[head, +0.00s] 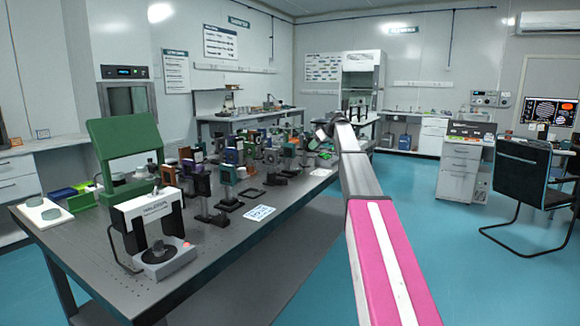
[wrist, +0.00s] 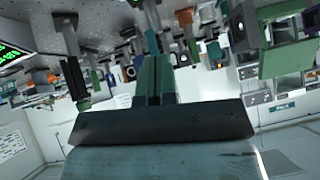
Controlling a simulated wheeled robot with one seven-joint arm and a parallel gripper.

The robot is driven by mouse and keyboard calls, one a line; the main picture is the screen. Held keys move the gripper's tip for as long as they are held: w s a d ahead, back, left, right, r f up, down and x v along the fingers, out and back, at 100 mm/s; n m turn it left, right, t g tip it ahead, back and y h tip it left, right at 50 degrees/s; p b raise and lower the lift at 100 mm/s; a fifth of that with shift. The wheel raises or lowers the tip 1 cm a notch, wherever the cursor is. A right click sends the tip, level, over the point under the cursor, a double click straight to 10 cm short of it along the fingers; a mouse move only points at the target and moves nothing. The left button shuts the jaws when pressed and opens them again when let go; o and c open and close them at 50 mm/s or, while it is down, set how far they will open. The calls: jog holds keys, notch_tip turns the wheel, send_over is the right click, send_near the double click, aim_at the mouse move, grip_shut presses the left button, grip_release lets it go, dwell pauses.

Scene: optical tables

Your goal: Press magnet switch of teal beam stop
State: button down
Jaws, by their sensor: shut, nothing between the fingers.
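My gripper (wrist: 155,62) shows in the wrist view as two narrow dark-green fingers side by side, closed together with nothing between them. In the head view my arm reaches forward along the right side of the optical table (head: 225,255), and its far end is near the table's far right part. The fingers point toward the crowded optics, which look upside down in the wrist view. I cannot single out the teal beam stop or its magnet switch with certainty among the small, overlapping mounts in either view. No contact with any mount can be made out.
A green press-like frame (head: 122,130) and a white instrument (head: 148,212) stand at the table's near left. A printed card (head: 259,214) lies near its front edge. Several post-mounted optics crowd the far half. The blue floor (head: 480,255) is open to the right, with a chair (head: 525,170) beyond.

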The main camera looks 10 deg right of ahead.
jog(key=shift+w+a+r, duration=0.1)
dwell(0.3)
jog(key=x, duration=0.4)
jog(key=f+x, duration=0.1)
jog(key=x, duration=0.3)
jog(key=s+d+x, duration=0.1)
jog(key=x, duration=0.3)
jog(key=shift+f, duration=0.8)
